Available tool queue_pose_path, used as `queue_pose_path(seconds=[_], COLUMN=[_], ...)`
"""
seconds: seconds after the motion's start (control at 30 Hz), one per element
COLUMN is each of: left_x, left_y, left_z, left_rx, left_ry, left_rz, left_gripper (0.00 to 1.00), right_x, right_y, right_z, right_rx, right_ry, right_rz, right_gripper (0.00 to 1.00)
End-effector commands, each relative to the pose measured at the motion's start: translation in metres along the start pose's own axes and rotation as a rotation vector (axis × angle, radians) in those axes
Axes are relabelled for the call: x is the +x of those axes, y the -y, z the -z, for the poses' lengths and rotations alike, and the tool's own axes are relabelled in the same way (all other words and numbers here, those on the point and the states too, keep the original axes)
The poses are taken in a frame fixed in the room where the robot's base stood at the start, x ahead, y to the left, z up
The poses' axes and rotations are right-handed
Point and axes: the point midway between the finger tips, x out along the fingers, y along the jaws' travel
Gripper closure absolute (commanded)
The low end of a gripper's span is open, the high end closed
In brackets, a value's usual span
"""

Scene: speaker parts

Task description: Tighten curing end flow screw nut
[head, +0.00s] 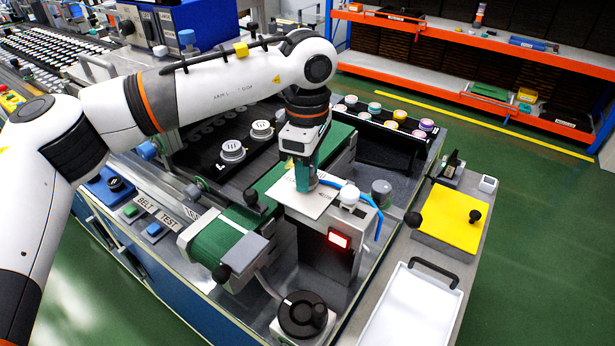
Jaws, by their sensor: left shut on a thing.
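My left gripper (306,180) points straight down over a white plate (288,198) on top of a grey unit beside the green belt. Its teal fingers are shut on a small part at the plate, which looks to be the flow screw nut; the fingers hide nearly all of it. I cannot tell how far the nut is turned. A red lit display (339,240) is on the unit's front. My right gripper is not in view.
A green conveyor belt (222,238) runs beside the unit. A black hand wheel (303,314) stands in front. A yellow plate with a black knob (446,213) and a white tray (410,308) are at right. A rack of coloured round parts (398,116) lies behind.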

Motion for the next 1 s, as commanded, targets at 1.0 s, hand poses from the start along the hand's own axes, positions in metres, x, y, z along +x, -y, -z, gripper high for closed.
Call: queue_pose_path(seconds=[1.0], left_x=[-0.0061], left_y=[0.0026], left_z=[-0.0011], left_rx=[0.249], left_ry=[0.000], left_rz=[0.014], left_gripper=[0.86], right_x=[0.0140], right_y=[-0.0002], right_z=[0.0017], right_rx=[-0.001], right_ry=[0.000], right_rz=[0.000], right_gripper=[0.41])
